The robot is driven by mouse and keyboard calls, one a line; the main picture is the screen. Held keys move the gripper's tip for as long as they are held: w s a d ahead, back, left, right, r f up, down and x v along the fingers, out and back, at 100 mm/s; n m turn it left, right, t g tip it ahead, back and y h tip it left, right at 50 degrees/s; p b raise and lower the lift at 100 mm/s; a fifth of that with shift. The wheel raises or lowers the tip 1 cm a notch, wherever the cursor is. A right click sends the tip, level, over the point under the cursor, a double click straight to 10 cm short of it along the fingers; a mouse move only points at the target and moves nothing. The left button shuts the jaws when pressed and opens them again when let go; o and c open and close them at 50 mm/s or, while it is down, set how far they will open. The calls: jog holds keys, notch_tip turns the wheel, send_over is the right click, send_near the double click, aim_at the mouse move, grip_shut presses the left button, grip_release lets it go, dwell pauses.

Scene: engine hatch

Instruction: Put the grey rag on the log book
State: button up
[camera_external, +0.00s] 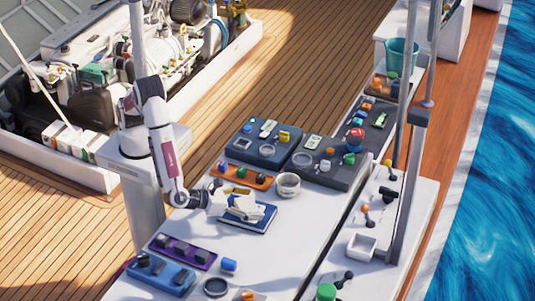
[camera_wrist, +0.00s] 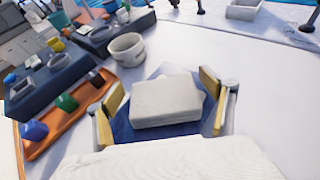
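The grey rag (camera_wrist: 166,101) shows as a pale folded block in the wrist view, above the blue log book (camera_wrist: 122,131). In the external view the pale cloth (camera_external: 246,209) is over the blue log book (camera_external: 262,222); I cannot tell whether it rests fully on the cover. My gripper (camera_wrist: 163,103) is over the book with its yellow-padded fingers wide apart, one on each side of the rag. The fingers do not look closed on it. A pale, textured shape fills the bottom of the wrist view; I cannot tell what it is.
A white round bowl (camera_external: 288,185) stands just behind the book. An orange tray (camera_external: 230,176) with small items lies to the back left. Dark trays (camera_external: 258,154) stand farther back, and a blue tray (camera_external: 152,281) is at the front left. White table is clear right of the book.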

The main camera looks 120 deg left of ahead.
jog(key=shift+r, duration=0.1)
jog(key=shift+r, duration=0.1)
jog(key=v, duration=1.2)
jog(key=shift+w, duration=0.1)
dwell(0.6)
